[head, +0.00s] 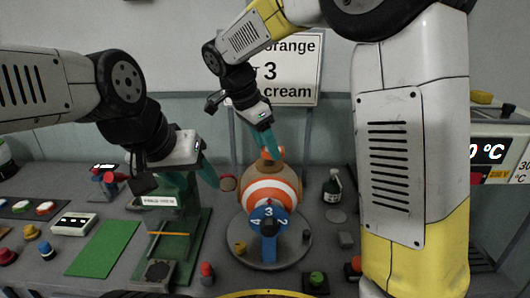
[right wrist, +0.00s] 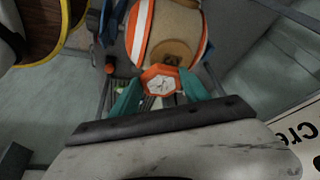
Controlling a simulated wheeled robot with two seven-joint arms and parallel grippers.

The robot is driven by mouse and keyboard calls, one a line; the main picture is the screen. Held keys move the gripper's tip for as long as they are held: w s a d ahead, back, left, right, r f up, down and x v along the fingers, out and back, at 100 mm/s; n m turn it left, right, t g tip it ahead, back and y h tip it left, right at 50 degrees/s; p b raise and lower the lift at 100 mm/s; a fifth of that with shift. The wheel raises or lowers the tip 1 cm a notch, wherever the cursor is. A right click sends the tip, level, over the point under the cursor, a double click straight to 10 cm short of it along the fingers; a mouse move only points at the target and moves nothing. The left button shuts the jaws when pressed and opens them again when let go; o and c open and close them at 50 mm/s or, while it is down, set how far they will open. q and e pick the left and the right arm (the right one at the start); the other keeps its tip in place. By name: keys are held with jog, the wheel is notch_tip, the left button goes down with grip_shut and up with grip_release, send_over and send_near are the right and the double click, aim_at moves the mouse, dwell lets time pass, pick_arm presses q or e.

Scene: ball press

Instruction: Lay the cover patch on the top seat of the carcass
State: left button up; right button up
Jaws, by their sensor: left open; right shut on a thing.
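The carcass (head: 283,188) is a tan ball with orange and white bands, standing on a round grey base. Its round top seat (right wrist: 174,52) shows in the right wrist view, partly behind the patch. The cover patch is an orange hexagon with a white marked face (right wrist: 160,80). My right gripper (right wrist: 166,96) is shut on it, with a teal finger at each side. In the head view the right gripper (head: 270,152) is at the top of the carcass. I cannot tell whether patch and seat touch. My left gripper (head: 202,172) is open, left of the carcass.
A blue numbered dial (head: 268,220) fronts the carcass. A green press stand (head: 178,225) is beneath my left gripper, with a green mat (head: 104,248) to its left. Several small coloured knobs are scattered around.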

aim_at(264, 153)
jog(key=shift+w+a+f, duration=0.1)
jog(key=shift+w+a, duration=0.05)
jog(key=shift+w, duration=0.4)
jog(key=shift+w+a, duration=0.15)
jog(key=shift+w, duration=0.35)
jog(key=shift+w+f, duration=0.1)
jog(key=shift+f, duration=1.65)
jog(key=o, duration=1.3)
jog(key=shift+f, duration=0.1)
jog(key=shift+a, duration=0.1)
